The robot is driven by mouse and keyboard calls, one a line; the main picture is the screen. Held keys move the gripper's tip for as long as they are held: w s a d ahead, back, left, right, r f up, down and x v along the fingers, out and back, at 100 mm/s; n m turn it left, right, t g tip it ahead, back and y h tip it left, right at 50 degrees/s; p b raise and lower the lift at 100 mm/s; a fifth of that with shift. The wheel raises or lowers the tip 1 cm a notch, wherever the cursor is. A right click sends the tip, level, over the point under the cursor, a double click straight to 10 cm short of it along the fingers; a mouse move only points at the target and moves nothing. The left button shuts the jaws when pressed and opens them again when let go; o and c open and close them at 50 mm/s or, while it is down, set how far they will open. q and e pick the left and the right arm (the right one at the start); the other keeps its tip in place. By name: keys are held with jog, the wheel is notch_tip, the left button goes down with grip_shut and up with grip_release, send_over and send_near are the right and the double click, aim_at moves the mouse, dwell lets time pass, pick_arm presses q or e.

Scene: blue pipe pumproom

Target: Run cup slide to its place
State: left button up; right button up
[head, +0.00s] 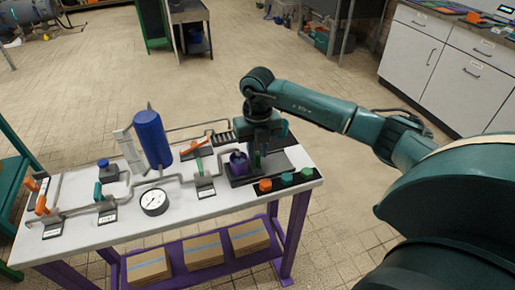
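A purple cup-like part (238,163) sits at the left end of a dark slide base (285,157) on the right part of the white bench top (190,218). My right gripper (258,162) points down over the base, just right of the purple part. A small green piece shows by its fingertips. Whether the fingers are open or shut on something is too small to tell. The gripper and wrist hide part of the base. My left gripper is not in view.
Orange and green knobs (286,179) stand on a dark strip at the bench's front right. Left of the slide are grey pipes with valve levers, a round gauge (154,202) and a tall blue cylinder (152,138). Boxes (204,250) sit on the purple lower shelf. Tiled floor right of the bench is clear.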

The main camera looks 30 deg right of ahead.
grip_shut()
dwell(0.3)
jog(key=d, duration=0.2)
jog(key=s+d, duration=0.1)
jog(key=d, duration=0.2)
jog(key=s+d+b, duration=0.1)
jog(key=d, duration=0.2)
jog(key=shift+d, duration=0.35)
grip_release()
jog(key=shift+d, duration=0.15)
